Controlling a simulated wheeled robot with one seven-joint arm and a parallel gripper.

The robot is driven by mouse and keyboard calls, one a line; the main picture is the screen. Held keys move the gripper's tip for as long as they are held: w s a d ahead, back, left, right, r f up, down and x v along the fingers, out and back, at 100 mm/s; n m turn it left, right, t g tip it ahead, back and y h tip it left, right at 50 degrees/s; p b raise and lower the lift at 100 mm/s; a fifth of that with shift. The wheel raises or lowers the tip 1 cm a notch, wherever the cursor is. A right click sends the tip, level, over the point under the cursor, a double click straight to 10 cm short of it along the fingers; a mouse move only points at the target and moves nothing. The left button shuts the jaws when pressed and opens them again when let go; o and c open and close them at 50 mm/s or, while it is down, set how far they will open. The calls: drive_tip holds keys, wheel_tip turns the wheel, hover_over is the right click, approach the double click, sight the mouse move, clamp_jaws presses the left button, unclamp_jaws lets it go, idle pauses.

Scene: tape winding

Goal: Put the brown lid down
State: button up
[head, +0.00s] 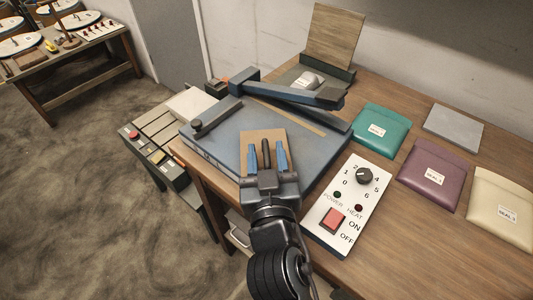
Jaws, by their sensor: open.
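The brown lid (333,38) is a flat wood-brown panel at the back of the table, against the wall. It stands upright, raised at the rear of a low grey-blue box (345,74). A small whitish object (308,81) sits in front of the lid. My gripper (267,158) is open, with its two blue fingers apart. It is over the front of the blue machine, well in front of the lid and not touching it. A tan rectangular piece (263,136) shows behind the fingers on the machine; my gripper hides part of it.
The blue machine (215,140) has a dark arm (290,88) across its back, between my gripper and the lid. A white control panel (347,205) with knob and red switch stands right. Teal (380,125), purple (433,172) and cream (503,200) pouches lie further right.

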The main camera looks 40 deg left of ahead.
drive_tip(key=b+v, duration=0.2)
drive_tip(key=v, duration=1)
drive_tip(key=shift+b, duration=0.4)
drive_tip(key=shift+d, duration=0.1)
